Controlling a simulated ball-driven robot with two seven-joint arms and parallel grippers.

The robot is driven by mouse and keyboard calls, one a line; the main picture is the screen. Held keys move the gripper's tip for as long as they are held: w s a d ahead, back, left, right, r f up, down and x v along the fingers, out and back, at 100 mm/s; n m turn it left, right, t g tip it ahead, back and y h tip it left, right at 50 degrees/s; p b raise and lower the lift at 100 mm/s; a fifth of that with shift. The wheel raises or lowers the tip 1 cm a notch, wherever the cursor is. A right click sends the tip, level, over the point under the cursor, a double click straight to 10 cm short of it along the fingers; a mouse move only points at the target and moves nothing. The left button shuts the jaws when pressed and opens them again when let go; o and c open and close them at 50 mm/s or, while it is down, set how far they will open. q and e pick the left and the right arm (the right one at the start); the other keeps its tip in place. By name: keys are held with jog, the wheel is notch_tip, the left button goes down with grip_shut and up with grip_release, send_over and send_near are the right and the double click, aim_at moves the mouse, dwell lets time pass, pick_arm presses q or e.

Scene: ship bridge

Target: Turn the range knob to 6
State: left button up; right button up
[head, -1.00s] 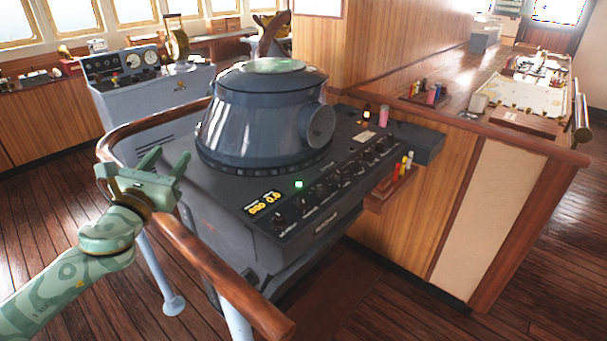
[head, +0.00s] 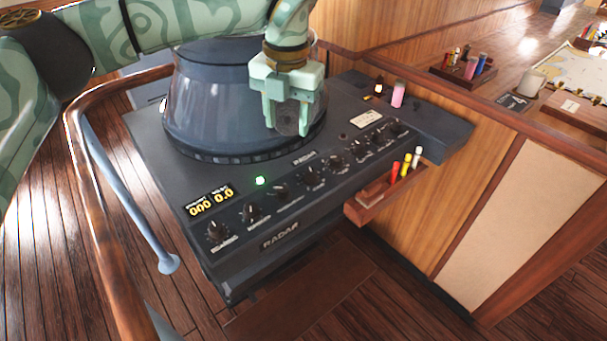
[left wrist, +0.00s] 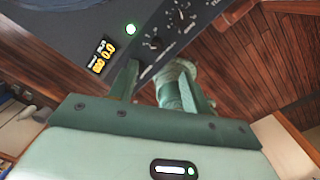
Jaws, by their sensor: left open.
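The radar console (head: 160,165) has a row of black knobs along its sloped front panel. Among them are the leftmost knob (head: 216,232), the second (head: 252,213), the third (head: 281,193) and the fourth (head: 313,177). Their labels are too small to read, so I cannot tell which one is the range knob. My left gripper (head: 288,128) is open and empty, fingers pointing down, above the console in front of the dark dome. It touches no knob. In the left wrist view, its spread fingers (left wrist: 160,82) show below the panel display. My right gripper is not in view.
An orange display (head: 211,202) reads 000 and 0.0, near a lit green lamp (head: 260,181). A wooden rail (head: 90,200) curves along the console's left side. A small tray (head: 380,200) with colored markers juts out at the right. The dome (head: 205,105) stands behind the knobs.

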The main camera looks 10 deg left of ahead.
aim_at(283, 188)
pick_arm(q)
jog(key=shift+n, duration=0.6)
jog(key=f, duration=0.5)
jog(key=s+a+f+b, duration=0.1)
jog(key=f, duration=0.4)
jog(key=f+b, duration=0.1)
jog(key=f, duration=0.5)
jog(key=shift+s+a, duration=0.15)
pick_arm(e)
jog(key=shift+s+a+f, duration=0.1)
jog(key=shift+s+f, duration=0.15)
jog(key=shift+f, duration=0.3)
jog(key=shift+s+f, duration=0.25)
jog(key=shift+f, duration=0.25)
pick_arm(q)
jog(key=c, duration=1)
